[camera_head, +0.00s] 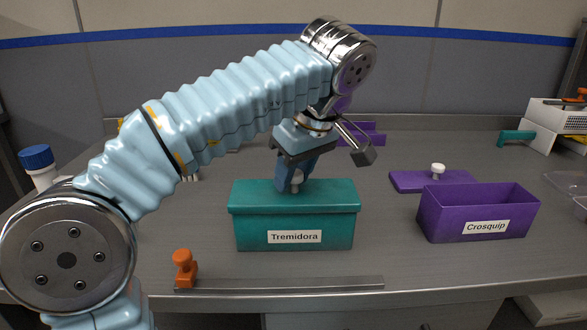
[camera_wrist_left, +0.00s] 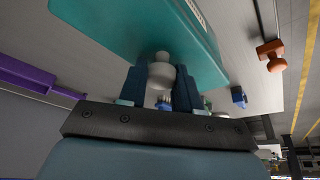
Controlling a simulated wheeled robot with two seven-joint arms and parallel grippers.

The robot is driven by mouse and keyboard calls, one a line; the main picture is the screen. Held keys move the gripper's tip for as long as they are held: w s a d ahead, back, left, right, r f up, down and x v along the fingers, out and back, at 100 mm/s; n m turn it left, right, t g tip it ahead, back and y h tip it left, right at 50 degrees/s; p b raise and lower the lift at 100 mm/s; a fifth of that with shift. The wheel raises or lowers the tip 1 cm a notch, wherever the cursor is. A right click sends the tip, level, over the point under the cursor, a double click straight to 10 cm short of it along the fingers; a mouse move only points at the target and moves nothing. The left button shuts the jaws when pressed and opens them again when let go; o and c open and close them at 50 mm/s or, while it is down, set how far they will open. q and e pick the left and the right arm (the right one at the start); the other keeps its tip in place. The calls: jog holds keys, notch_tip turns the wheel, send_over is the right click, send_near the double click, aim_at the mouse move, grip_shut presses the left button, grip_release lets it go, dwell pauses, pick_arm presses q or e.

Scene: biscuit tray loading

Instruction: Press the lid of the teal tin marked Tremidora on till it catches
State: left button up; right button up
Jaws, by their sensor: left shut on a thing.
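The teal tin (camera_head: 270,238) marked Tremidora stands upright near the middle of the table. Its teal lid (camera_head: 335,197) sits on top of it; from here I cannot tell whether it has caught. My left gripper (camera_head: 296,185) is above the lid, pointing down, shut on the lid's pale round knob. In the left wrist view the knob (camera_wrist_left: 161,72) is between the two blue fingers, against the teal lid (camera_wrist_left: 130,25). My arm hides part of the scene behind it. My right gripper is not in view.
To the right stands an open purple tin (camera_head: 445,225) marked Crosquip, with its purple lid (camera_head: 408,182) lying behind it. A metal strip (camera_head: 290,284) and an orange knobbed piece (camera_head: 184,268) are in front. A blue-capped bottle (camera_head: 38,165) is at left.

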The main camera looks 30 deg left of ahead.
pick_arm(q)
jog(key=shift+f, duration=0.75)
dwell(0.9)
jog(key=o, duration=1.6)
jog(key=shift+r+p, duration=1.2)
jog(key=shift+r, duration=2.3)
